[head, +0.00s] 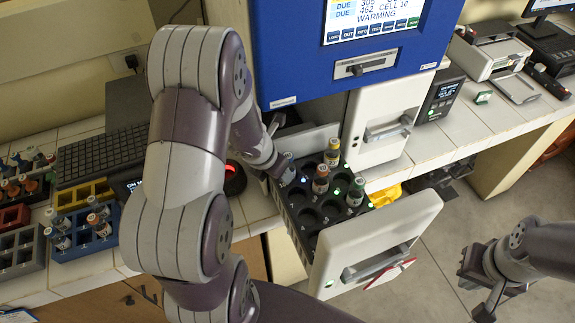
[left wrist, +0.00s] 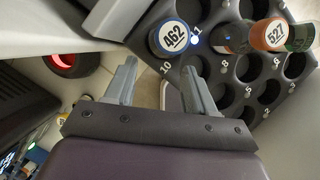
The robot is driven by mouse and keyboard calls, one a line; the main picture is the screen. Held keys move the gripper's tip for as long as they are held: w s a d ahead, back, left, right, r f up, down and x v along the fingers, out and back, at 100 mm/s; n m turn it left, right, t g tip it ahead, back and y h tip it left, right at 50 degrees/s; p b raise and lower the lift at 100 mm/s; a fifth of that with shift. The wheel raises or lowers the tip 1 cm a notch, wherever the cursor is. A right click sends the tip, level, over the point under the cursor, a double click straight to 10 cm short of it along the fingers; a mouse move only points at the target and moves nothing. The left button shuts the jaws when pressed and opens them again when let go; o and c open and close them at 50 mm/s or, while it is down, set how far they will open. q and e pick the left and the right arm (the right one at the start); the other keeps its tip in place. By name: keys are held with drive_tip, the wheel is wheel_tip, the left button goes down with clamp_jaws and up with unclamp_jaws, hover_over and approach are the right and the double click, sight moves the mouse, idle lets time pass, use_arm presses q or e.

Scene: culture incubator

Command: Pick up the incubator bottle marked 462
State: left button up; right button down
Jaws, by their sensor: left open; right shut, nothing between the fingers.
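The bottle marked 462 (left wrist: 172,38) shows from above in the left wrist view, with a white label ringed in blue. It stands in the drawer rack beside the number 10. In the head view it is partly hidden by my left arm (head: 288,168). My left gripper (left wrist: 158,85) is open and empty, its two fingers just short of the bottle, which lies beyond the fingertips. The open drawer (head: 385,232) holds several other bottles, one marked 527 (left wrist: 274,35). My right gripper (head: 480,290) is shut and empty at the lower right, away from the drawer.
The blue incubator (head: 290,60) stands behind the drawer; its screen (head: 375,18) reads 462 CELL 10 WARMING. A printer (head: 488,55) stands at the right.

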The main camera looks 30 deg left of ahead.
use_arm(q)
drive_tip(key=shift+w+d+r+p, duration=0.15)
drive_tip(key=shift+w+p, duration=0.1)
drive_tip(key=shift+w, duration=0.35)
drive_tip(key=shift+w+d+p, duration=0.1)
drive_tip(key=shift+w+p, duration=0.15)
drive_tip(key=shift+w, duration=0.35)
drive_tip(key=x, duration=0.3)
drive_tip(key=shift+w+d+r+b, duration=0.1)
drive_tip(key=shift+w+d+b, duration=0.05)
drive_tip(key=shift+w+b, duration=0.15)
drive_tip(key=shift+s+f, duration=0.15)
drive_tip(key=shift+f, duration=0.15)
drive_tip(key=c, duration=0.7)
drive_tip(key=shift+c, duration=0.5)
